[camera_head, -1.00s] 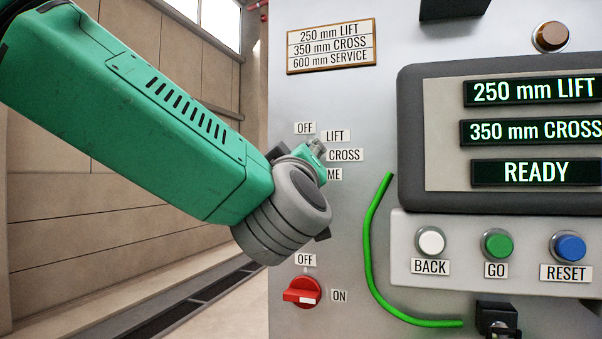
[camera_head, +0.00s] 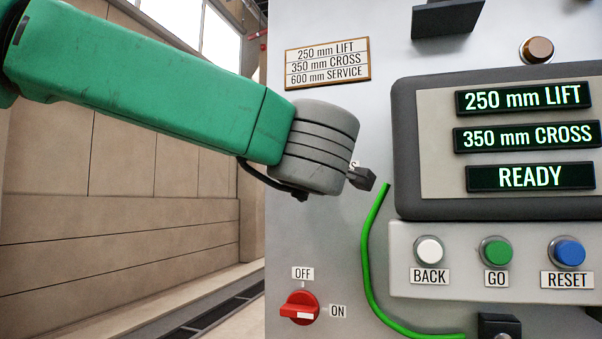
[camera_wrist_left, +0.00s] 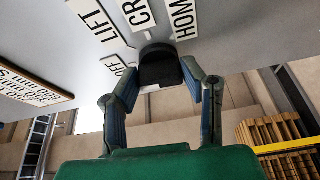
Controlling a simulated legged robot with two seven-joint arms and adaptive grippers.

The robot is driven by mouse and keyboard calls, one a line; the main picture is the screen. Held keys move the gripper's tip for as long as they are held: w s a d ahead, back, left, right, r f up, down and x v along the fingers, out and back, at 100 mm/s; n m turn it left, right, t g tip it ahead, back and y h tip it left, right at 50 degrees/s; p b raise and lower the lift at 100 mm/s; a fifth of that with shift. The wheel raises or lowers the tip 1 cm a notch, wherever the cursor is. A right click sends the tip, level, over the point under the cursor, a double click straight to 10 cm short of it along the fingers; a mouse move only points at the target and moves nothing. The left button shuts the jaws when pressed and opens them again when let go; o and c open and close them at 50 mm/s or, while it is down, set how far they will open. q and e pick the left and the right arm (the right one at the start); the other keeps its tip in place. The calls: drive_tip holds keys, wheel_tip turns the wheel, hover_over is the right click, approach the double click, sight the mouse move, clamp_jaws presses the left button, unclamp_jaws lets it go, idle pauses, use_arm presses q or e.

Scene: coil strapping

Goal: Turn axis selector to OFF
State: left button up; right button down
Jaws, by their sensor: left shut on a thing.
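The axis selector (camera_wrist_left: 160,68) is a dark round knob, seen in the left wrist view beside the OFF, LIFT, CROSS and HOME labels (camera_wrist_left: 95,22). My left gripper (camera_wrist_left: 163,85) is shut on it, one finger on each side. I cannot tell which label the knob points to. The OFF label (camera_wrist_left: 112,65) shows left of the knob in that view. In the head view my left wrist covers the selector and nearly all its labels, and only a dark part of my left gripper (camera_head: 362,178) shows at its right. My right gripper is not in view.
A red OFF/ON switch (camera_head: 299,308) sits below my wrist. A green cable (camera_head: 370,255) curves close to its right. The display panel (camera_head: 403,140) reads READY, above the BACK, GO and RESET buttons. In the left wrist view, wooden pallets (camera_wrist_left: 270,130) and a ladder (camera_wrist_left: 35,150) stand behind.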

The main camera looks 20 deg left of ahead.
use_arm(q)
drive_tip(key=shift+f+n+g, duration=0.2)
drive_tip(key=shift+n+g, duration=0.1)
drive_tip(key=shift+n, duration=0.3)
drive_tip(key=o, duration=1)
drive_tip(key=shift+o, duration=0.7)
drive_tip(key=shift+r, duration=0.1)
drive_tip(key=v, duration=1.1)
drive_tip(key=shift+s+d, duration=0.2)
drive_tip(key=shift+s, duration=0.1)
drive_tip(key=shift+f, duration=0.25)
